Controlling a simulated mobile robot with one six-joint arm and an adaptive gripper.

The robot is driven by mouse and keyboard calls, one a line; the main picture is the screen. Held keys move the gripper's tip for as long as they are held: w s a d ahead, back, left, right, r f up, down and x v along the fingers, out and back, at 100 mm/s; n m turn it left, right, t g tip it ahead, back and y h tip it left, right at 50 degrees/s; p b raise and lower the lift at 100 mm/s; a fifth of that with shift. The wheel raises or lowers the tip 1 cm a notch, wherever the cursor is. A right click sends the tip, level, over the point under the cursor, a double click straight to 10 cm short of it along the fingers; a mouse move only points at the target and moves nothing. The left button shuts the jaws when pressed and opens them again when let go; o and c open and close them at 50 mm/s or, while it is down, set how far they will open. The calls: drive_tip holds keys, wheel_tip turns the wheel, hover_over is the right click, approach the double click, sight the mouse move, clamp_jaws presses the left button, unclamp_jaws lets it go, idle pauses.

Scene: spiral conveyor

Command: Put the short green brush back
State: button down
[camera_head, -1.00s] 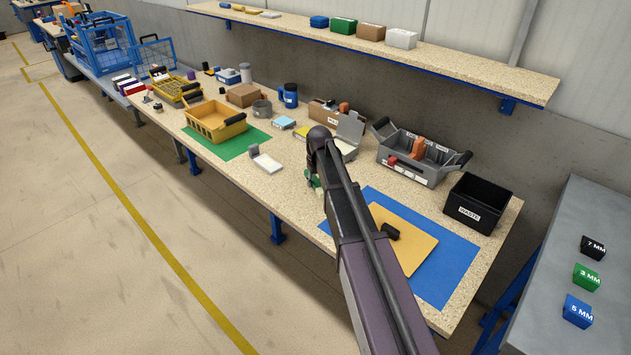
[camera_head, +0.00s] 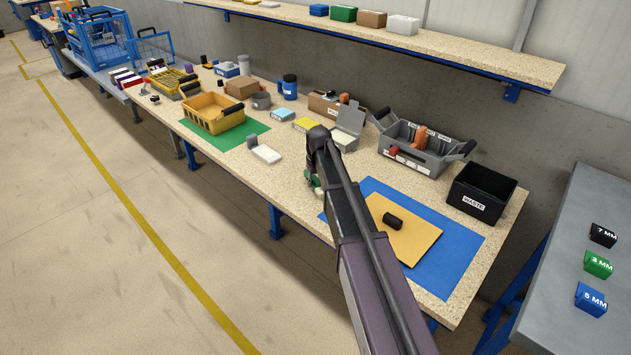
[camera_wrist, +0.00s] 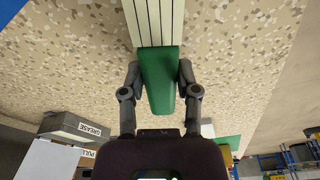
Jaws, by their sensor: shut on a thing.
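The green brush body (camera_wrist: 158,88) is between the two fingers of my gripper (camera_wrist: 158,76) in the wrist view. My gripper is shut on it. A cream, dark-lined piece (camera_wrist: 153,22) adjoins its far end; I cannot tell whether this is its bristles or a separate thing. The speckled bench top (camera_wrist: 70,60) lies behind both. In the head view my arm hides most of the gripper; only a bit of green (camera_head: 313,182) shows beside it, over the bench's front edge.
A blue mat (camera_head: 455,262) with a yellow board (camera_head: 420,240) and a black piece (camera_head: 392,221) lies right of my arm. A grey tote (camera_head: 420,150) and black waste bin (camera_head: 482,195) stand behind. A yellow tote (camera_head: 212,112) sits on a green mat (camera_head: 240,140) at left.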

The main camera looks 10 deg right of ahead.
drive_tip(key=shift+f+b, duration=0.75)
drive_tip(key=shift+b, duration=0.05)
idle(0.6)
drive_tip(key=shift+c, duration=1.3)
unclamp_jaws()
drive_tip(key=shift+r, duration=0.2)
